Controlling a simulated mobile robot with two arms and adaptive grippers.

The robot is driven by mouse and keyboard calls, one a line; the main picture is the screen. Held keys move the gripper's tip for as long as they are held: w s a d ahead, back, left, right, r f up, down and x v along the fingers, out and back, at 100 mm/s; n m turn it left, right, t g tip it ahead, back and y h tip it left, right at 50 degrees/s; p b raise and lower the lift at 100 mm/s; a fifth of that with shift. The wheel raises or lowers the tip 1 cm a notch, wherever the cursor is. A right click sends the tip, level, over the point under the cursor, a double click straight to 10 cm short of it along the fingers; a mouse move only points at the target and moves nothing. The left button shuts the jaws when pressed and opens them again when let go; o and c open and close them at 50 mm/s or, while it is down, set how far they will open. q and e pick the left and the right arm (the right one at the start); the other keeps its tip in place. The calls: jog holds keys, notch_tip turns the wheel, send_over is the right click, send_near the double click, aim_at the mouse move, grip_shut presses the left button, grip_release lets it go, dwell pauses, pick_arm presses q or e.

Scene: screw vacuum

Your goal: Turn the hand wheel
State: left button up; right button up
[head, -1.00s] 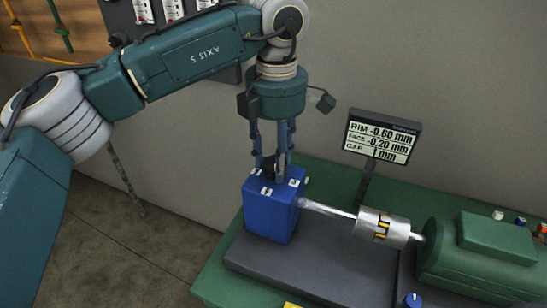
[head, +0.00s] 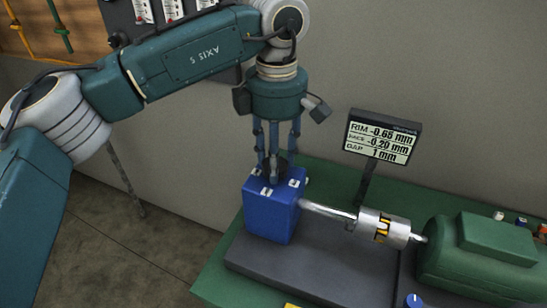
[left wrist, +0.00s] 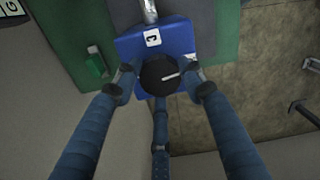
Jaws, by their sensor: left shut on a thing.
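The hand wheel (left wrist: 157,72) is a round black knob with a white mark line, on top of a blue box (head: 268,218). My left gripper (head: 274,172) points straight down over the box. Its slim blue fingers are shut around the knob, as the left wrist view also shows. The fingers hide most of the knob in the head view. My right gripper is out of view.
A shaft (head: 330,212) runs from the box to a silver coupling (head: 372,224) and a green motor housing (head: 470,255). A display (head: 382,138) behind reads RIM -0.65 mm, FACE -0.20 mm, GAP 1 mm. Everything stands on a green bench (head: 225,282).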

pick_arm(q)
jog(key=shift+s+d+f+m, duration=0.1)
jog(key=shift+s+d+m, duration=0.1)
jog(key=shift+d+m, duration=0.15)
dwell(1.2)
jog(key=o, duration=1.2)
jog(key=shift+d, duration=0.3)
jog(key=shift+w+a, duration=0.15)
jog(key=shift+a, duration=0.15)
jog(key=shift+r, duration=0.2)
notch_tip(320, 180, up, 12)
jog(key=shift+f, duration=0.15)
